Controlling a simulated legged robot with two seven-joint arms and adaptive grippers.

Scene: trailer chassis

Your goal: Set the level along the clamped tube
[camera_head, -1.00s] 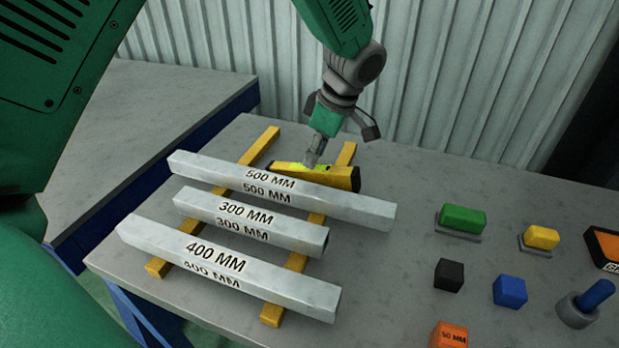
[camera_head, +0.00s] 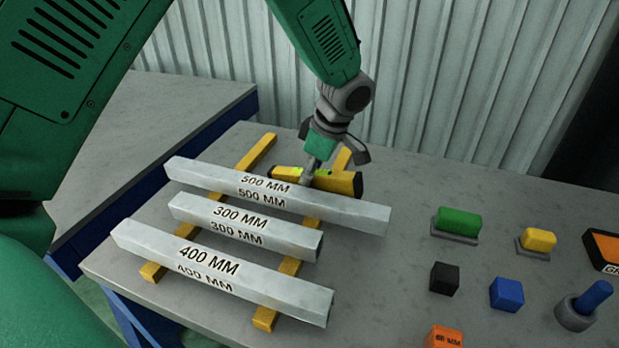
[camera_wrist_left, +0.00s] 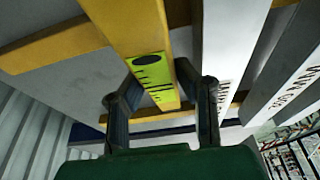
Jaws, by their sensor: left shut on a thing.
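The yellow level (camera_head: 340,183) with a bright green vial lies just behind the 500 MM tube (camera_head: 345,208), roughly along it. My left gripper (camera_head: 308,175) comes down from above and is shut on the level near its middle. In the left wrist view the level (camera_wrist_left: 130,25) runs between the fingers (camera_wrist_left: 162,95), its green vial face showing. The grey 300 MM tube (camera_head: 285,234) and 400 MM tube (camera_head: 270,285) lie in front, across two yellow bars (camera_head: 265,318). No clamp on a tube can be made out. My right gripper is not in view.
To the right on the grey table (camera_head: 400,280) stand a green block (camera_head: 458,222), a yellow block (camera_head: 538,239), a black cube (camera_head: 444,278), a blue cube (camera_head: 507,293), a blue peg in a grey holder (camera_head: 592,299) and an orange block (camera_head: 444,337). A corrugated wall (camera_head: 450,90) rises behind.

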